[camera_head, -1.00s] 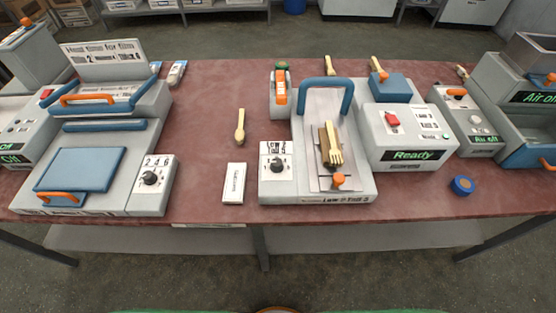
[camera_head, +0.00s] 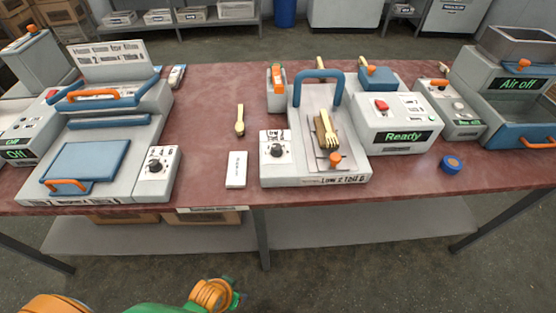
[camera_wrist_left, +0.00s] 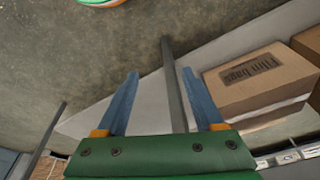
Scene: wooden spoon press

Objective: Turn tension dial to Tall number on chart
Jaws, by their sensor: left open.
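A black dial (camera_head: 277,150) sits on a white numbered panel at the left of the central grey press (camera_head: 300,177). Its pointer direction is too small to read surely. A label (camera_head: 343,180) on that press's front edge seems to read "Low 2 Tall 6". A second black dial (camera_head: 156,167) is on the left machine's white panel. A wooden fork (camera_head: 327,131) lies on the central press. My left arm's green and orange wrist shows at the head view's bottom edge, below the table. In the left wrist view, my left gripper (camera_wrist_left: 157,78) has its blue fingers apart and empty.
The red tabletop (camera_head: 205,120) is clear between the machines except for a wooden spoon (camera_head: 240,121) and a white block (camera_head: 237,169). A grey box reading "Ready" (camera_head: 405,137) stands right of the press. Cardboard boxes (camera_wrist_left: 258,78) sit on the shelf below.

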